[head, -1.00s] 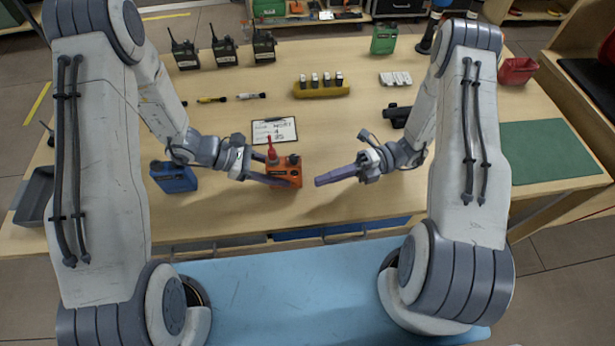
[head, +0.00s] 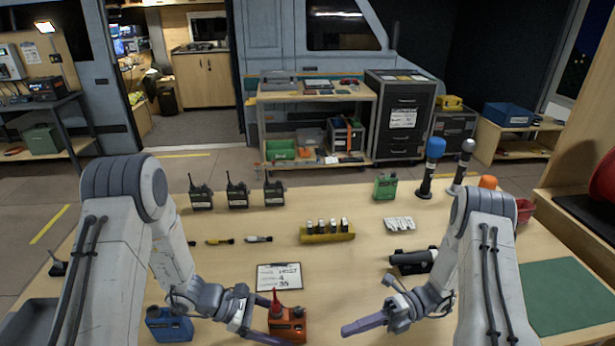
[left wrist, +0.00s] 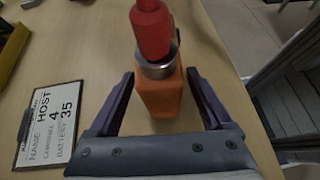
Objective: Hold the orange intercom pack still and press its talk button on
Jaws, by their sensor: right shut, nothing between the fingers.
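The orange intercom pack (head: 290,325) stands upright on the table, with a red knob-like part on top. It also shows in the left wrist view (left wrist: 160,98). My left gripper (head: 272,333) is at the pack's left side. In the left wrist view its dark fingers lie on either side of the pack, spread open with narrow gaps; contact at the tips is hard to tell. My right gripper (head: 345,330) is shut and empty, to the right of the pack and apart from it, pointing left. The talk button cannot be made out.
A blue pack (head: 169,325) stands left of the orange one. A clipboard (head: 279,276) lies just behind. A yellow holder (head: 327,233) with small upright items, a dark cylinder-like device (head: 413,260) and several radios (head: 237,194) stand farther back. The table between is clear.

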